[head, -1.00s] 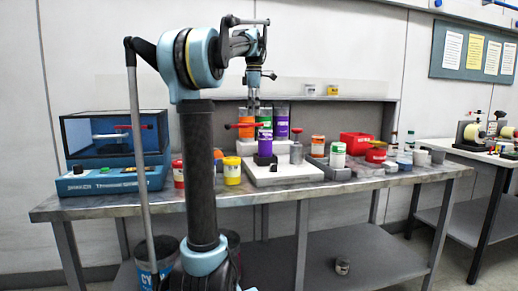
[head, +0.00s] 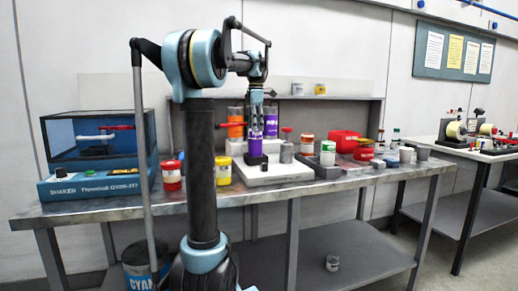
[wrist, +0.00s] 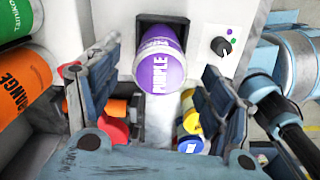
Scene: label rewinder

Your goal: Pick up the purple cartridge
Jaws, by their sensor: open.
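The purple cartridge (wrist: 160,62) stands in a dark holder on a white machine base in the wrist view, with its "PURPLE" label facing me. My gripper (wrist: 152,110) is open, with one finger on each side of the space just in front of the cartridge; it holds nothing. In the head view my gripper (head: 256,118) hangs over the machine base (head: 282,173). Purple (head: 271,126) shows beside and behind its fingers there, and the fingers partly hide it. I cannot tell the exact gap between fingers and cartridge.
An orange cartridge (wrist: 20,95) and a green cartridge (wrist: 22,38) stand left of the gripper in the wrist view. A knob (wrist: 222,46) sits right of the holder. Red (head: 171,175) and yellow (head: 223,171) jars and a red bin (head: 345,141) share the bench.

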